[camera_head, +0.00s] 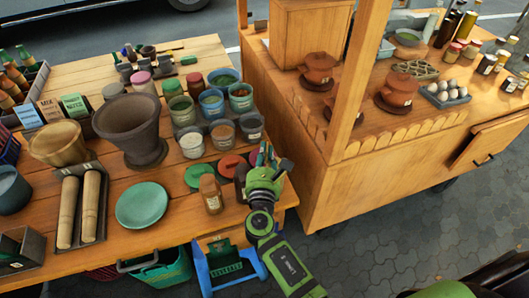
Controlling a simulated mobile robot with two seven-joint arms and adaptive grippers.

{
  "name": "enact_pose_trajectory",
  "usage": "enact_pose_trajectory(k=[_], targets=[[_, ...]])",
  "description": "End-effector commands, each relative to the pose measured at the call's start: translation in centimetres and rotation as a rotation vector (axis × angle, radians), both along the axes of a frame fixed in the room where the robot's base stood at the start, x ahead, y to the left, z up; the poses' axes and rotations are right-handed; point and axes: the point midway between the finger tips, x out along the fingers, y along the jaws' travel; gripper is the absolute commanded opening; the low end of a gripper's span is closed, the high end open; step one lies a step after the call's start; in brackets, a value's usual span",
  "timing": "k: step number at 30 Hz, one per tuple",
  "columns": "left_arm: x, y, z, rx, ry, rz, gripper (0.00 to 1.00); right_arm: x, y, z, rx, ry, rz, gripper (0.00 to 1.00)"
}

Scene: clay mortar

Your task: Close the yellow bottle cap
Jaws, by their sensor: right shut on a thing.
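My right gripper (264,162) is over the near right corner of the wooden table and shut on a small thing. Its own body hides most of that thing, so I cannot make out what it is. Just left of the gripper stands a dark bottle (241,183), partly covered by it. Further left an orange-brown bottle (211,194) with a pale label stands upright. I cannot make out a yellow cap on either bottle. My left gripper is not in view.
A teal plate (141,205) and a rolling-pin tray (101,229) are left. A wooden cart (310,185) stands close on the right.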

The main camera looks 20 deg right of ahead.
Motion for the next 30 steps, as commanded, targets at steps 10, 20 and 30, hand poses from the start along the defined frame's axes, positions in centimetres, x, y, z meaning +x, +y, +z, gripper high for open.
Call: enact_pose_trajectory(k=[10, 20, 30], targets=[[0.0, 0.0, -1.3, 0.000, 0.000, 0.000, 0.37, -0.4, -1.0, -0.3, 0.170, -0.064, -0.001, 0.00], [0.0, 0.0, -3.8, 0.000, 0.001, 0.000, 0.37, -0.9, -2.5, -0.9, 0.463, -0.172, -0.001, 0.00], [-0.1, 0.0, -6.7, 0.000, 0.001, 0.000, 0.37, -1.4, -3.8, -2.0, 0.767, -0.283, -0.004, 0.00]])
